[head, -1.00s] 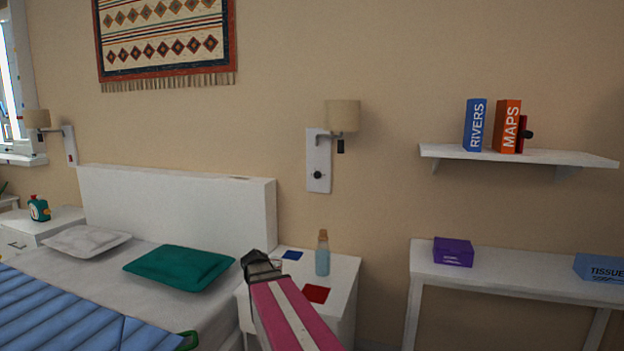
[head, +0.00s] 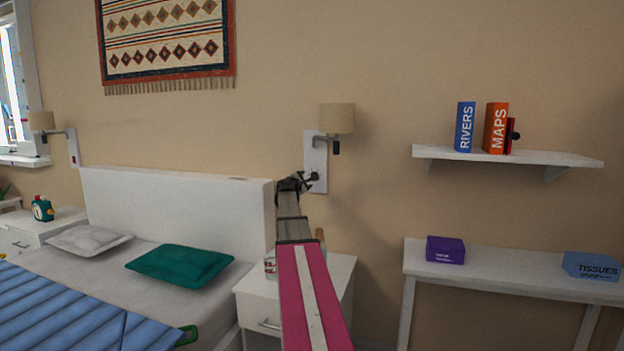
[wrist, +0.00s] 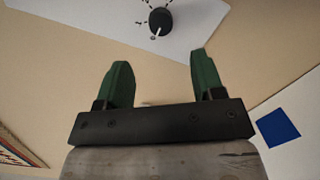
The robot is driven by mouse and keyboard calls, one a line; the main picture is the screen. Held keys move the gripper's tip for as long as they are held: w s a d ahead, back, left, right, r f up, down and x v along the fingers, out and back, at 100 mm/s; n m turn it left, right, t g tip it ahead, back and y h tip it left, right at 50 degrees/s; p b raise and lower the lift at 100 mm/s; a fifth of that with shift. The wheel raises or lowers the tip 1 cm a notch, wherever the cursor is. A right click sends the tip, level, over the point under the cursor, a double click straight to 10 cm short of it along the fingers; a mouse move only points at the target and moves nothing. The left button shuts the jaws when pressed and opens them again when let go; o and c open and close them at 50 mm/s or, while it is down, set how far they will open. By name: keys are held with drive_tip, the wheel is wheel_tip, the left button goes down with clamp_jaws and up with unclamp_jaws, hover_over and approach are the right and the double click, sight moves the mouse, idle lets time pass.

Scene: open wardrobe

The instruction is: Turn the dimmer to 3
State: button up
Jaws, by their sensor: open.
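The dimmer is a round black knob (wrist: 160,21) with a white pointer line, on a white wall plate (wrist: 185,38) with dark marks around it. In the wrist view the line points down and slightly left; I cannot read the marks' numbers. In the head view the knob (head: 314,176) sits low on the plate (head: 318,150), under the lamp. My gripper (wrist: 162,75) has two green fingers spread apart with nothing between them. The knob lies beyond the fingertips, between their lines, apart from them. In the head view my gripper (head: 300,183) is just left of the knob.
The beige lamp shade (head: 336,118) juts out above the plate. The white headboard (head: 170,215) is to the left. A nightstand (head: 335,275) stands below, its bottle mostly hidden by my arm. A blue square (wrist: 278,126) shows in the wrist view. A shelf (head: 510,157) is to the right.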

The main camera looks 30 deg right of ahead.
drive_tip(key=x, duration=0.9)
drive_tip(key=shift+w, duration=0.1)
drive_tip(key=c, duration=0.9)
